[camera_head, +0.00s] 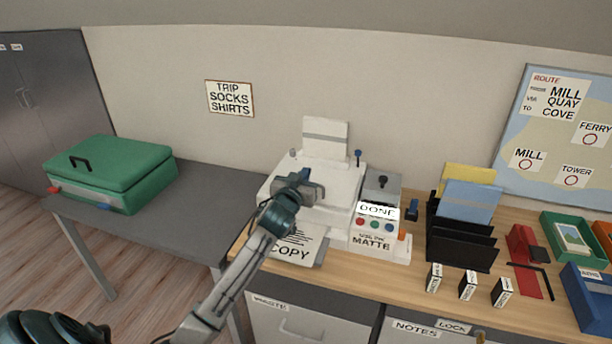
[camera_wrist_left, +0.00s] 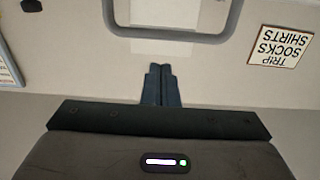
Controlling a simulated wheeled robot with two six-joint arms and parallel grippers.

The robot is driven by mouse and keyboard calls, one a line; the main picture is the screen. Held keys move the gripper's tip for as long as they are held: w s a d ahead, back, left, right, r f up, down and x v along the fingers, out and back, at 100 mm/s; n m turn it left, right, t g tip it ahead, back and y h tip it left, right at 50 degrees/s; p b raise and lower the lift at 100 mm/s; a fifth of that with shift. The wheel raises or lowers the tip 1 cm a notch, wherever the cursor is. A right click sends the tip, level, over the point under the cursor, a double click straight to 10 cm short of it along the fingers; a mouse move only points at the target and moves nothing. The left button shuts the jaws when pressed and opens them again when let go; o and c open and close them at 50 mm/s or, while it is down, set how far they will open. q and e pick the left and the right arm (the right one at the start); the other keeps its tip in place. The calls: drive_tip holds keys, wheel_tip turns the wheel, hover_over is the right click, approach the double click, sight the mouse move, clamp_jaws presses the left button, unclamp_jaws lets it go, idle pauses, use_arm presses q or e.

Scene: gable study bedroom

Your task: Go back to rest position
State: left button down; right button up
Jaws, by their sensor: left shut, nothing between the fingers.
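My left gripper (camera_head: 308,190) is in front of the white printer (camera_head: 322,174) in the head view, above the sheet marked COPY (camera_head: 290,250). In the left wrist view the two fingers of my left gripper (camera_wrist_left: 161,72) are together, with nothing between them. Whether the gripper touches the printer I cannot tell. My left arm reaches up from the bottom of the head view. My right gripper is not in view.
A green suitcase (camera_head: 112,172) lies on the grey table (camera_head: 200,207) at left. On the wooden desk (camera_head: 370,283) stand a control box labelled DONE (camera_head: 376,210), a black file rack (camera_head: 460,246), several small black blocks, and green and blue trays. A sign (camera_head: 229,98) hangs on the wall.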

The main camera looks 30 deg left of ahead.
use_arm(q)
drive_tip(key=b+v, duration=0.1)
drive_tip(key=v, duration=0.6)
drive_tip(key=shift+s+f, duration=0.2)
drive_tip(key=shift+s, duration=0.15)
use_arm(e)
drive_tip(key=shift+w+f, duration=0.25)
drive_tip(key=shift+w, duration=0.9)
